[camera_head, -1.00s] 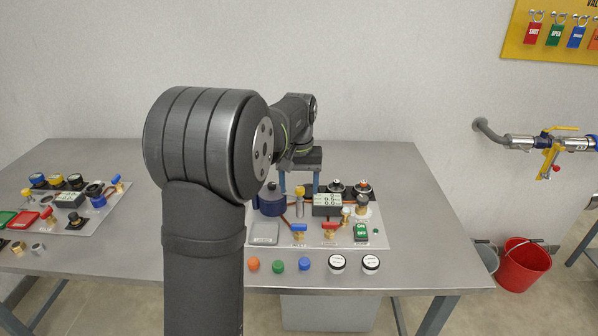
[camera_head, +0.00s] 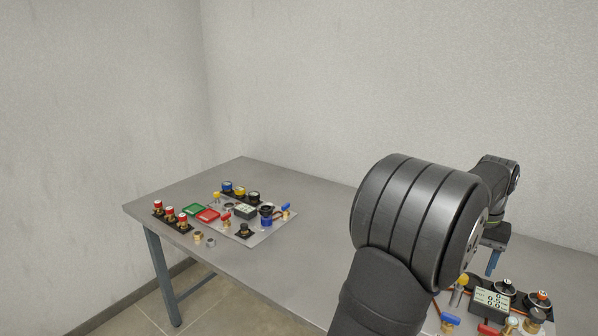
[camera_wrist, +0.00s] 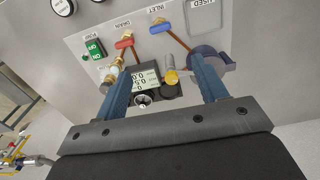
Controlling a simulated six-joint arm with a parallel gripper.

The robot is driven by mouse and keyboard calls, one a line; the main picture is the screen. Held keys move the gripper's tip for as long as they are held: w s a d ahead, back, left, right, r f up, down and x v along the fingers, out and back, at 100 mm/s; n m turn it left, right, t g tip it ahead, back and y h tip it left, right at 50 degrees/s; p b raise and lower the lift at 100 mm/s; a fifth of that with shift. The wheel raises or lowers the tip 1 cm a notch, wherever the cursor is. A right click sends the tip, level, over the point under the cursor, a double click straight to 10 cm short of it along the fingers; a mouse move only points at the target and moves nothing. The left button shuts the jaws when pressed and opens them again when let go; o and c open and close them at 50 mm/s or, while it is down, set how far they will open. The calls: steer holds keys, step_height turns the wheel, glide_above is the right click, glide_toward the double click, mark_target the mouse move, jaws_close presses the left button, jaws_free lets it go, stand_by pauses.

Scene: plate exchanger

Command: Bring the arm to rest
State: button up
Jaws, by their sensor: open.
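My gripper (camera_wrist: 166,92) shows in the wrist view as two blue fingers set wide apart with nothing between them. It is open and hangs above a panel (camera_wrist: 78,45) with valves and a digital display (camera_wrist: 144,80). In the head view only part of my gripper (camera_head: 493,262) shows at the right, past my large dark arm joint, over the right-hand panel. My arm is bent, and its near links hide part of the table.
The right panel carries a red-handled valve (camera_wrist: 124,42), a blue-handled valve (camera_wrist: 160,27) and a green switch (camera_wrist: 94,49). The table between is largely clear.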

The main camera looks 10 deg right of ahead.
mark_target(451, 316)
step_height(451, 316, down, 17)
steer(key=shift+f, duration=0.2)
stand_by(0.4)
steer(key=shift+f, duration=0.15)
steer(key=shift+n, duration=1.6)
steer(key=n, duration=0.5)
steer(key=shift+n, duration=0.3)
steer(key=n, duration=0.3)
steer(key=shift+n, duration=2.7)
